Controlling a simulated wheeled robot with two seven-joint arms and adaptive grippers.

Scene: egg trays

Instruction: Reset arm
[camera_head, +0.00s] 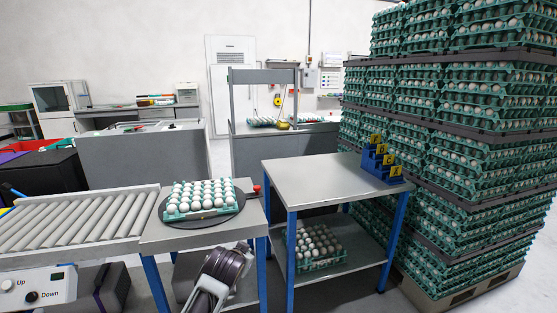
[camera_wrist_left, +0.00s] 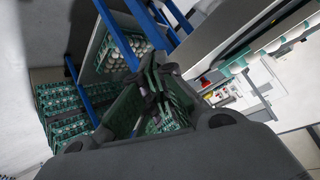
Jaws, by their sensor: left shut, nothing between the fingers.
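A green tray of white eggs (camera_head: 202,213) sits on a dark round plate (camera_head: 226,217) at the end of the roller conveyor in the head view. My left gripper (camera_wrist_left: 154,78) shows in the left wrist view, with its fingers together and empty, apart from any tray. A part of one of my arms (camera_head: 222,268) shows folded low at the bottom middle of the head view, below the table edge. I cannot tell its fingertips there. My right gripper cannot be made out.
A blue-legged steel table (camera_head: 310,180) holds blue steps with yellow letter tags (camera_head: 382,165). Another egg tray (camera_head: 317,264) lies on its lower shelf. Tall stacks of egg trays (camera_head: 470,150) stand at the right. The roller conveyor (camera_head: 75,222) is empty. The steel tabletop's middle is clear.

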